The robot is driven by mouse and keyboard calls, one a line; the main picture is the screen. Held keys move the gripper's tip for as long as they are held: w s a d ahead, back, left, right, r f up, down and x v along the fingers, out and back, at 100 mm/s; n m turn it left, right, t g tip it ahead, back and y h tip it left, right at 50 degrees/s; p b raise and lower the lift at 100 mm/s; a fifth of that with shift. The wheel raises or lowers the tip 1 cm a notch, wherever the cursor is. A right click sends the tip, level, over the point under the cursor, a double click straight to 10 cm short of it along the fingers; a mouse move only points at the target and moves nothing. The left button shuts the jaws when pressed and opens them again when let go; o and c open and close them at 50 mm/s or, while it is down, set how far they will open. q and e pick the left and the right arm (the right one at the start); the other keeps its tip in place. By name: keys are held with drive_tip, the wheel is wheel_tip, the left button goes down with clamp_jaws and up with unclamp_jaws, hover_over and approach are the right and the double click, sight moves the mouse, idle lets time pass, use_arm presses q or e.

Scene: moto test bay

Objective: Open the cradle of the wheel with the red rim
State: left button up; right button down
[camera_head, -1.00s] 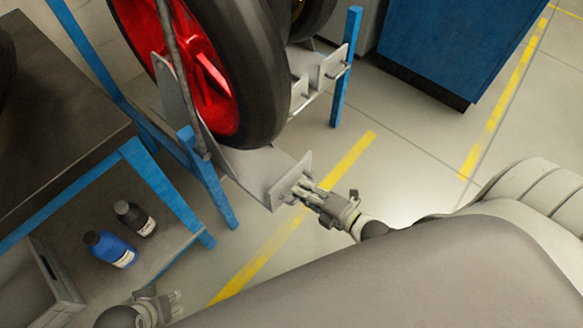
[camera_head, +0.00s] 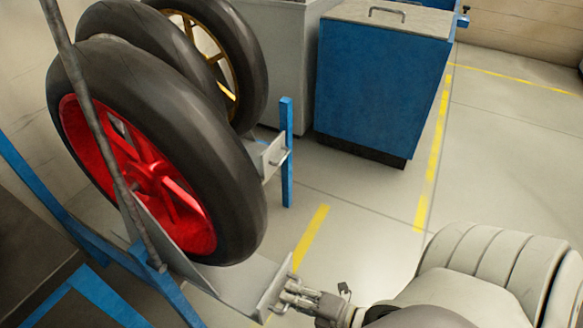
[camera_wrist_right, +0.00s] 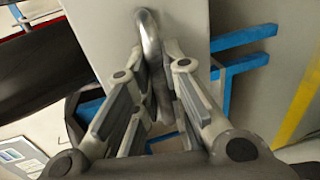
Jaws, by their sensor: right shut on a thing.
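The wheel with the red rim (camera_head: 188,130) stands upright in the rack at the left of the head view, with a black tyre. Its cradle (camera_head: 238,283) is a grey metal tray under the wheel, with an upright plate at its front end. My right gripper (camera_head: 287,294) is at that front plate. In the right wrist view the gripper (camera_wrist_right: 152,75) has its fingers on either side of a curved metal handle (camera_wrist_right: 149,38) on the grey plate (camera_wrist_right: 188,18), shut on it. My left gripper is out of view.
A wheel with a yellow rim (camera_head: 250,60) stands behind, over another grey cradle (camera_head: 266,157) beside a blue post (camera_head: 287,150). A blue cabinet (camera_head: 375,85) stands at the back. The floor at right is clear, with yellow lines (camera_head: 312,235).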

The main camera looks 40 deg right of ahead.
drive_tip(key=c, duration=1.5)
unclamp_jaws()
drive_tip(key=v, duration=1.2)
